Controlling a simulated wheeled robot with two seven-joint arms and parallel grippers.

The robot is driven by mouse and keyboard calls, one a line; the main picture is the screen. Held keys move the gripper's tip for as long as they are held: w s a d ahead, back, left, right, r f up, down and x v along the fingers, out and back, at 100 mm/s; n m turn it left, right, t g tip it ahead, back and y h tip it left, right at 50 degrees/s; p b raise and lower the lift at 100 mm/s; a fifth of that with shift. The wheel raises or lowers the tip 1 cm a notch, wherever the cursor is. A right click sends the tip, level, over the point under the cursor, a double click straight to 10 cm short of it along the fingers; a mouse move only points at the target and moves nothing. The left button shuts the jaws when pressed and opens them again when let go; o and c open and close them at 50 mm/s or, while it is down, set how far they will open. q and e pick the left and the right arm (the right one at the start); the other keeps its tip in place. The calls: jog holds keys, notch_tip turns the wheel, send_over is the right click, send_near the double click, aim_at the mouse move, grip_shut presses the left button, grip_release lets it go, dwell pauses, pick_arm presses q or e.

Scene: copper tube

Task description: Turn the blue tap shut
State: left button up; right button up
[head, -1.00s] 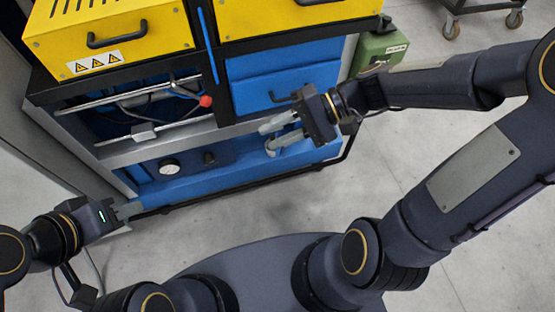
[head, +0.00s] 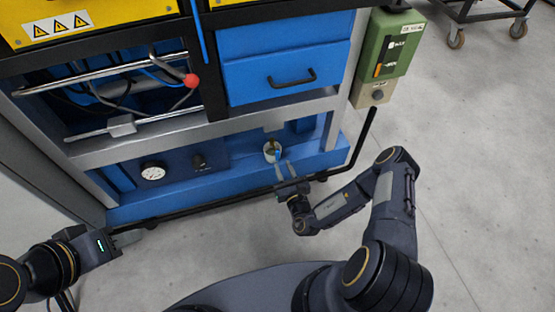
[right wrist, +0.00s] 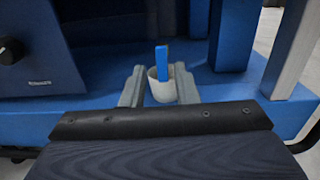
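The blue tap shows in the right wrist view as an upright blue lever (right wrist: 162,60) over a pale round cup-like part (right wrist: 161,88), at the low blue ledge of the machine. In the head view that round part (head: 272,151) is small and the lever is hard to make out. My right gripper (head: 282,168) is open and empty in front of it. In the right wrist view its fingers (right wrist: 159,92) stand on either side of the round part; contact cannot be told. My left gripper (head: 128,238) is low at the left, away from the tap; its finger gap is unclear.
A white gauge (head: 153,172) and a black knob (head: 199,161) sit left of the tap. A black rail (head: 215,205) runs along the machine's bottom front. A red knob (head: 191,81) and a blue drawer (head: 290,75) are above. A green box (head: 391,45) hangs right.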

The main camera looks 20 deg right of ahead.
aim_at(278, 156)
jog(key=w+b, duration=0.1)
jog(key=w, duration=0.2)
jog(key=w+f+b, duration=0.1)
jog(key=w, duration=0.2)
jog(key=shift+a+f, duration=0.1)
jog(key=shift+f, duration=0.05)
jog(key=shift+w, duration=0.75)
grip_shut()
